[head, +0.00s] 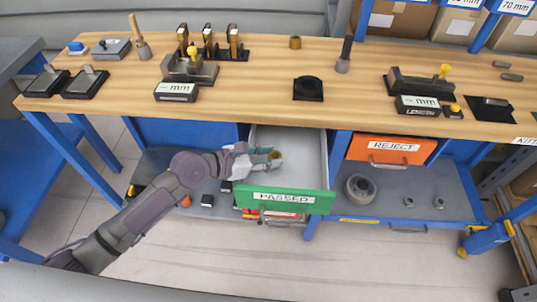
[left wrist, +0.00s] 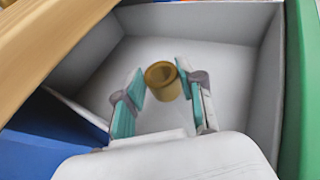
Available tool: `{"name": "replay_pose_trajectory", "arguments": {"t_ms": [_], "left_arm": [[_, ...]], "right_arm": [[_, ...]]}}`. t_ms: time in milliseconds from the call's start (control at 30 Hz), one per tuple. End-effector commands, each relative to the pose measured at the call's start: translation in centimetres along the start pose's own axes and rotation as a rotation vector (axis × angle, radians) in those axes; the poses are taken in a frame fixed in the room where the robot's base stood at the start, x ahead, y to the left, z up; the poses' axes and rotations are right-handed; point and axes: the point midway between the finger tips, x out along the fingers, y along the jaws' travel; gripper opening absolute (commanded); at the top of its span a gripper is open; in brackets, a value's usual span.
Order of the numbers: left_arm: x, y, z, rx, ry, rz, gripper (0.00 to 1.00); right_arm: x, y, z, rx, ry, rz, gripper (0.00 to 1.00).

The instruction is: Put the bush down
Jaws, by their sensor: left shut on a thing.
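A brass-coloured bush (left wrist: 162,82) is between the fingertips of my left gripper (left wrist: 160,88) in the left wrist view. The gripper is shut on it. In the head view my left gripper (head: 268,158) reaches inside the open drawer (head: 312,150) with the green PASSED front (head: 285,200); the bush shows only as a small brown patch (head: 275,154) there. The bush is upright with its open end facing up, within the drawer's pale walls. I cannot tell whether it touches the drawer floor. My right gripper is not in view.
The wooden bench top (head: 250,105) overhangs the drawer's back. Another brown bush (head: 295,42) stands on it, near a black fixture (head: 308,89). The orange REJECT drawer (head: 390,149) is at the right. The drawer floor around the held bush looks clear.

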Motion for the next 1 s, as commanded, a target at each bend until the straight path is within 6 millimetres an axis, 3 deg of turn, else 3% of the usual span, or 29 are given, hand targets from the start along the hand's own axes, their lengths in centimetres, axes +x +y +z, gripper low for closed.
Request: {"name": "replay_pose_trajectory", "arguments": {"t_ms": [333,367,500,800,1000], "left_arm": [[0.3,0.0,-0.9,-0.001,0.002,0.0,0.0],[0.3,-0.1,-1.0,-0.002,0.004,0.0,0.4],[0.4,-0.1,-1.2,-0.003,0.008,-0.002,0.63],[0.4,-0.2,-1.5,-0.004,0.014,-0.005,0.63],[-0.8,-0.1,-0.3,-0.004,0.014,-0.002,0.63]], "right_arm": [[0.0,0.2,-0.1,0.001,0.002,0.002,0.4],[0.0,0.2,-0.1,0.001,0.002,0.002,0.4],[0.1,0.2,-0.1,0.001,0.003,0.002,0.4],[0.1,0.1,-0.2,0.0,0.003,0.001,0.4],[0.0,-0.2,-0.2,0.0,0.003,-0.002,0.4]]}}
